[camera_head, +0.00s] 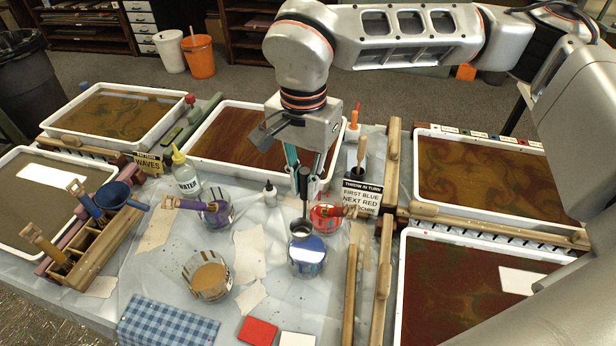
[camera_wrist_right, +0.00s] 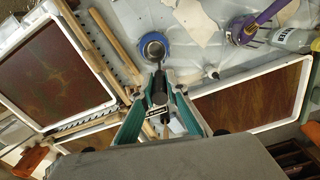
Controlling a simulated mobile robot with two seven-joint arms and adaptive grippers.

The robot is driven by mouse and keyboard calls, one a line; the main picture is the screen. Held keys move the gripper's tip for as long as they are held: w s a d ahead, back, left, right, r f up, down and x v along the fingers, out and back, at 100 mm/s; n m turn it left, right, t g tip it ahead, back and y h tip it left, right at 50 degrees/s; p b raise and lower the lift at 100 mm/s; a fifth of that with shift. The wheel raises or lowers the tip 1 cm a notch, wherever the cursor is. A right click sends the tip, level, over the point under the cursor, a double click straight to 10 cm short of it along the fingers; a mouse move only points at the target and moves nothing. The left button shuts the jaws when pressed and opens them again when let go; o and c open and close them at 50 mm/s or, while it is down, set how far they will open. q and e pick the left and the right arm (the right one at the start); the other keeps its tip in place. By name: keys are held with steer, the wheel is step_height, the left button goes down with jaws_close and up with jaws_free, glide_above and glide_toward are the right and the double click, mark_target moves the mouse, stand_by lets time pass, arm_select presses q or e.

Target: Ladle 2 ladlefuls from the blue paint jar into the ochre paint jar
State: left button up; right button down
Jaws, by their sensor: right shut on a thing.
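My right gripper (camera_head: 305,172) is shut on the black handle of a ladle (camera_head: 304,184). Its teal fingers also show in the right wrist view (camera_wrist_right: 159,98). The ladle hangs upright, and its metal bowl is over the blue paint jar (camera_head: 307,265), near the far side of its mouth. In the right wrist view the bowl (camera_wrist_right: 153,49) overlaps the blue jar; I cannot tell whether it touches the paint or what it holds. The ochre paint jar (camera_head: 208,280) stands open, to the left and slightly nearer. My left gripper is not in view.
A red jar (camera_head: 327,217) stands close behind the blue one. A purple jar (camera_head: 217,216) with a brush across it stands behind the ochre one. A sign (camera_head: 361,196) is right of the red jar. Paper scraps (camera_head: 249,255) lie between the jars. Trays surround this work area.

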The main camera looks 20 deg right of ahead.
mark_target(305, 201)
steer(key=shift+f, duration=0.15)
steer(key=shift+f+b, duration=1.35)
steer(key=shift+f, duration=0.6)
steer(key=shift+f+b, duration=1.45)
steer(key=shift+f, duration=2)
